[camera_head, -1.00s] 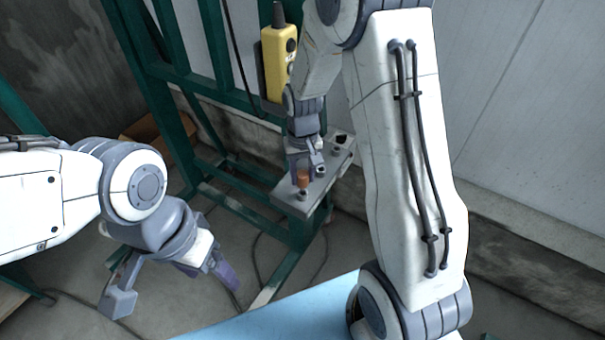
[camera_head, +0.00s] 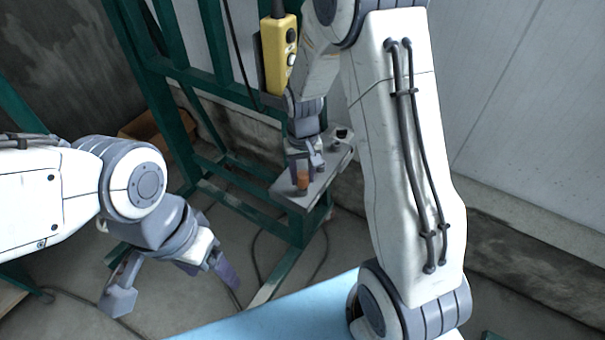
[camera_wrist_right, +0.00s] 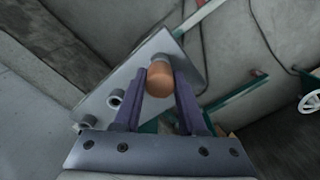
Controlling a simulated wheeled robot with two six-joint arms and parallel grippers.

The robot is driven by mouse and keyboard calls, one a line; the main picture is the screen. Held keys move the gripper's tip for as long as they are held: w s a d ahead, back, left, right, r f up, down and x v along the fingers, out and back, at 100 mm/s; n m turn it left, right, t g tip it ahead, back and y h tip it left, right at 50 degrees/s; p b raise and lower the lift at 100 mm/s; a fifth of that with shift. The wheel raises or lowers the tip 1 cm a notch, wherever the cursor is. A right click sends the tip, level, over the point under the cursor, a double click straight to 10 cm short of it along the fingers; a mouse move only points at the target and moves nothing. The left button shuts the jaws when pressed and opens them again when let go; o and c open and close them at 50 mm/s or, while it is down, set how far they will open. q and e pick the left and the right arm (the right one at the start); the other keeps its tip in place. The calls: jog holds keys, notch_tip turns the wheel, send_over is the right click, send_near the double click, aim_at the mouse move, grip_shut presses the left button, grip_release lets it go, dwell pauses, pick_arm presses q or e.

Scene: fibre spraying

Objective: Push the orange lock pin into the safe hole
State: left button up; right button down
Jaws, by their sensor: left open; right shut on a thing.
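The orange lock pin (camera_head: 303,182) stands over the near end of a grey metal plate (camera_head: 322,182) on the green frame. My right gripper (camera_head: 303,176) is around the pin. In the right wrist view the pin (camera_wrist_right: 161,77) sits between the two purple fingers (camera_wrist_right: 161,86), which are shut on it. The pin's lower end and whatever is under it are hidden. I cannot tell which is the safe hole. My left gripper (camera_head: 172,284) is open and empty, low at the left.
A yellow pendant control (camera_head: 279,55) hangs on the green frame (camera_head: 172,70) above the plate. A light blue surface (camera_head: 270,320) lies at the front. A brown box (camera_head: 155,133) is behind the frame. Cables lie on the floor below the plate.

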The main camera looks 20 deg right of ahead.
aim_at(302, 174)
jog(key=shift+f, duration=0.5)
jog(key=shift+c, duration=2)
grip_release()
jog(key=shift+r, duration=0.15)
notch_tip(302, 174, up, 10)
jog(key=shift+r+b, duration=0.15)
jog(key=shift+b, duration=0.8)
jog(key=s+a+r+n, duration=0.3)
jog(key=s+a+n, duration=0.1)
jog(key=s+a, duration=0.5)
jog(key=s+a+n, duration=0.2)
jog(key=s, duration=0.5)
jog(key=s+a+n+y, duration=0.1)
jog(key=s+a+n, duration=0.2)
jog(key=s, duration=0.4)
jog(key=shift+s+f, duration=0.25)
jog(key=shift+f, duration=0.05)
